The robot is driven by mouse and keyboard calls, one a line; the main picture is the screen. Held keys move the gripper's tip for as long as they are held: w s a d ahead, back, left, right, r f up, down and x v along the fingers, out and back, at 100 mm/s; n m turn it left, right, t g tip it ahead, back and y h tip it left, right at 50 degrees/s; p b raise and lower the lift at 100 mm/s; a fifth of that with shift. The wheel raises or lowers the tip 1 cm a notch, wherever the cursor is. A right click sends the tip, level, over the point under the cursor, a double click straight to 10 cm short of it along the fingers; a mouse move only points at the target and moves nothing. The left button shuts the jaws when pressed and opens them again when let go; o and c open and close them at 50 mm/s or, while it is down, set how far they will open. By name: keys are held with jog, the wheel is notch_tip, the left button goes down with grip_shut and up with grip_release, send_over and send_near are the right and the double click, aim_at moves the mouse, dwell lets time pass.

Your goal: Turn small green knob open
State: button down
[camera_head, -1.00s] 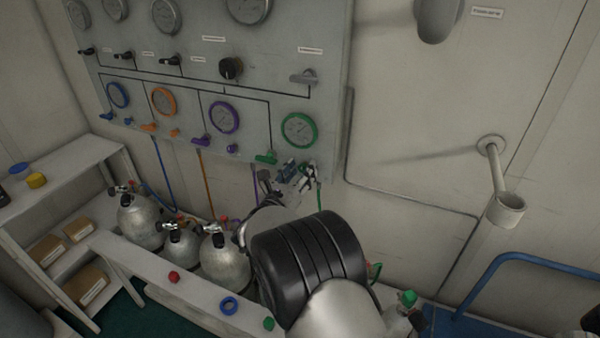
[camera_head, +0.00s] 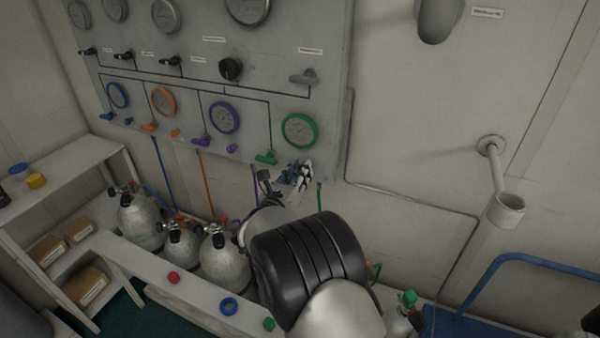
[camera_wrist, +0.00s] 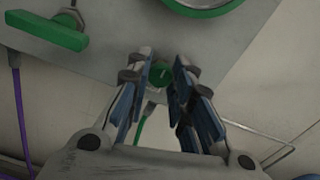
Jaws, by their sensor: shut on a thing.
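The small green knob (camera_wrist: 161,74) sits at the lower edge of the panel, between the fingertips of my gripper (camera_wrist: 160,78) in the wrist view. My gripper is shut on it, with a blue-padded finger on each side. In the head view my gripper (camera_head: 298,176) is at the panel's lower right, below the green-ringed gauge (camera_head: 299,130), and the knob is hidden behind it. A larger green lever handle (camera_head: 266,158) is just left of my gripper; it also shows at the upper left of the wrist view (camera_wrist: 48,28).
The grey panel (camera_head: 270,100) carries gauges and blue, orange and purple handles to the left. A green hose (camera_wrist: 144,128) hangs below the knob. Several cylinders, one here (camera_head: 222,258), stand below. The wall right of the panel is mostly clear, with a thin pipe (camera_head: 400,205).

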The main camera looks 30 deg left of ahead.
jog(key=shift+f+n+b, duration=0.1)
jog(key=shift+n+b, duration=0.2)
jog(key=shift+n+p, duration=1.85)
jog(key=shift+n, duration=13.95)
jog(key=c, duration=1.4)
grip_release()
